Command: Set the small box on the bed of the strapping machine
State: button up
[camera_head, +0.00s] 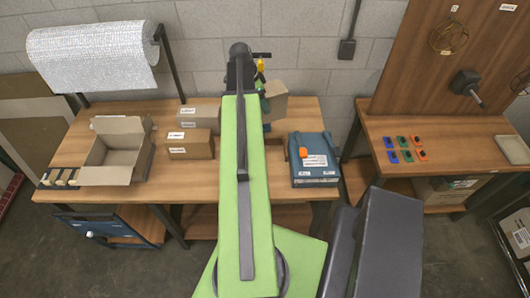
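A small tan cardboard box (277,101) shows just right of my arm's far end, at the back of the workbench. It looks tilted, and its left part is hidden by the arm. My gripper (264,100) is mostly hidden behind my green arm. A small part of it overlaps the box's left edge, but the fingers and their grip cannot be made out. A blue machine with an orange knob and white labels (314,172), which looks like the strapping machine, sits on the right of the bench. No box is seen on its top.
An open carton (111,175) stands at the left of the workbench (70,118). Two labelled closed boxes, one brown (190,150) and one greyer (196,115), stand left of my arm. A bubble-wrap roll (92,55) hangs behind. A second bench (450,130) holds small coloured parts.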

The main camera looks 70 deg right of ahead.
jog(key=s+a+f+m+y+b, duration=0.1)
jog(key=s+a+f+m+b, duration=0.2)
jog(key=f+b, duration=0.5)
jog(key=s+a+f+m+b, duration=0.1)
jog(key=s+a+f+b, duration=0.1)
jog(key=a+f+b, duration=0.45)
jog(key=shift+g, duration=0.4)
jog(key=w+d+f+b, duration=0.1)
jog(key=d+f+b, duration=0.3)
jog(key=w+d+f+b, duration=0.2)
jog(key=d+f+b, duration=0.1)
jog(key=f+b, duration=0.1)
jog(key=w+d+f+b, duration=0.1)
jog(key=d+f+b, duration=0.3)
jog(key=f, duration=0.1)
jog(key=shift+w+d+f+b, duration=0.1)
jog(key=shift+w+d+b, duration=0.25)
jog(key=shift+r, duration=0.2)
jog(key=shift+f, duration=0.2)
jog(key=o, duration=2)
jog(key=shift+r, duration=0.1)
jog(key=p+v, duration=1.1)
jog(key=v, duration=0.1)
jog(key=shift+p, duration=0.4)
